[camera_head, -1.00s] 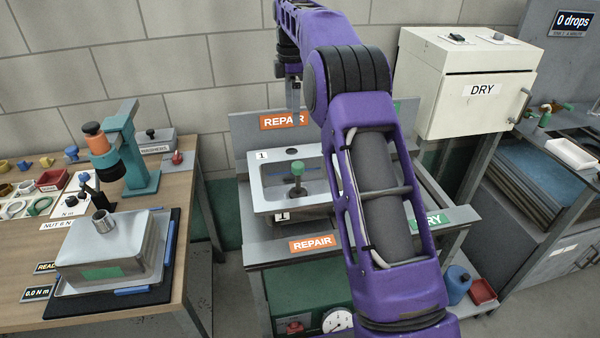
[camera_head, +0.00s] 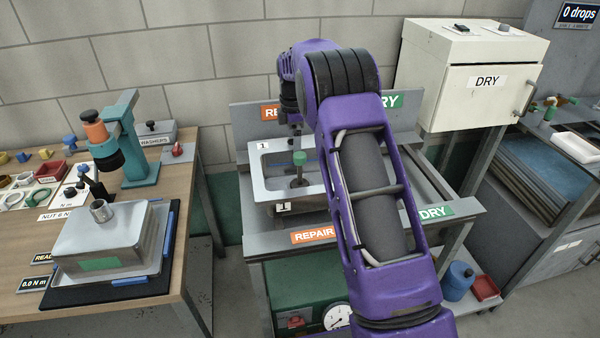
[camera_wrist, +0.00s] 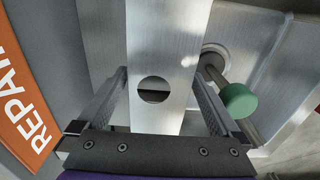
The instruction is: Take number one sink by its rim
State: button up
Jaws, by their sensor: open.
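The number one sink (camera_head: 264,187) is a grey metal basin with "1" labels on its rim and front. It sits on the rack between the REPAIR signs, its right part hidden behind my arm. A green-topped stem (camera_head: 299,168) stands in its basin; it also shows in the wrist view (camera_wrist: 238,101). My gripper (camera_wrist: 162,78) is open, its fingers on either side of the sink's flat rim strip (camera_wrist: 168,40), which has a round hole. I cannot tell whether the fingers touch the rim.
A REPAIR sign (camera_wrist: 22,95) on the backboard is close at left in the wrist view. A wooden bench (camera_head: 30,245) with another upturned sink (camera_head: 105,240) stands left. A white DRY cabinet (camera_head: 470,75) stands right. A DRY sign (camera_head: 436,212) marks the rack's right part.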

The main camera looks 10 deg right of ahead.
jog(key=shift+f, duration=0.35)
jog(key=shift+f, duration=0.25)
dwell(0.4)
grip_shut()
jog(key=shift+r, duration=0.15)
dwell(0.5)
